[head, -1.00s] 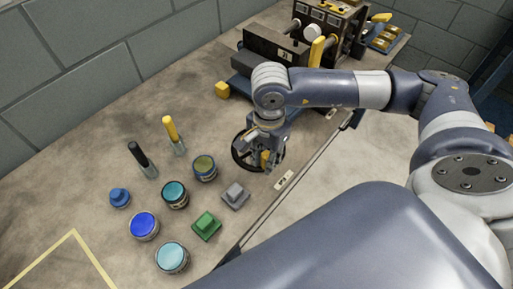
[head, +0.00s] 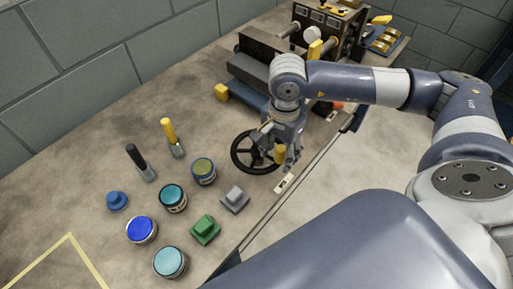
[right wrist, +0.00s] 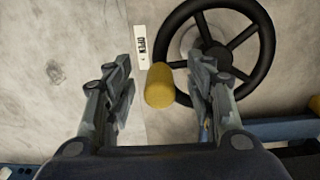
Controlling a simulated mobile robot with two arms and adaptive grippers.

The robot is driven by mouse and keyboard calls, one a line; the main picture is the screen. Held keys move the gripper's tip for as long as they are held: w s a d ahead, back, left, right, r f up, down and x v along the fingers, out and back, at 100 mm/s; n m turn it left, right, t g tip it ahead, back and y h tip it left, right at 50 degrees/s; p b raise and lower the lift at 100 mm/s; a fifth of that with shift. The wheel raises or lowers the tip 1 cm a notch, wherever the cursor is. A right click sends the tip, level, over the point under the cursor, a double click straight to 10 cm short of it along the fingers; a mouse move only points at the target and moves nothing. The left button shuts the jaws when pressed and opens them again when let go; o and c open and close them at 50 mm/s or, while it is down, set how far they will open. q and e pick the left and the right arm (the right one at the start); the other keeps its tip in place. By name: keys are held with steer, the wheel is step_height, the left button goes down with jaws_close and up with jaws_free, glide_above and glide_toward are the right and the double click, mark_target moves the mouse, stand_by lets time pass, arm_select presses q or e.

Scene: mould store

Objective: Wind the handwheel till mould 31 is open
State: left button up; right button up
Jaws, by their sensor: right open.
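The black handwheel (head: 236,152) lies at the bench's front edge, with a yellow upright handle (head: 280,153) at its right side. My right gripper (head: 281,161) points down at this handle, fingers apart. In the right wrist view the handle (right wrist: 159,86) stands between the open fingers (right wrist: 163,78), with gaps on both sides; the wheel rim (right wrist: 266,45) passes behind the right finger. An "OPEN" label (right wrist: 141,45) is beside the wheel. The dark mould block (head: 250,70) sits behind the wheel; my arm partly covers it, so its parting and number cannot be read. My left gripper is out of view.
Several paint-like pots (head: 141,230), a green block (head: 205,229), a grey block (head: 235,199), a blue knobbed piece (head: 117,201) and two upright handled tools (head: 172,137) stand left of the wheel. A yellow block (head: 221,92) is near the mould. The bench's left part is clear.

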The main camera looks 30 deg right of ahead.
steer(key=shift+r, duration=0.1)
steer(key=shift+r+p, duration=2.6)
steer(key=shift+r, duration=1.85)
steer(key=shift+f, duration=0.1)
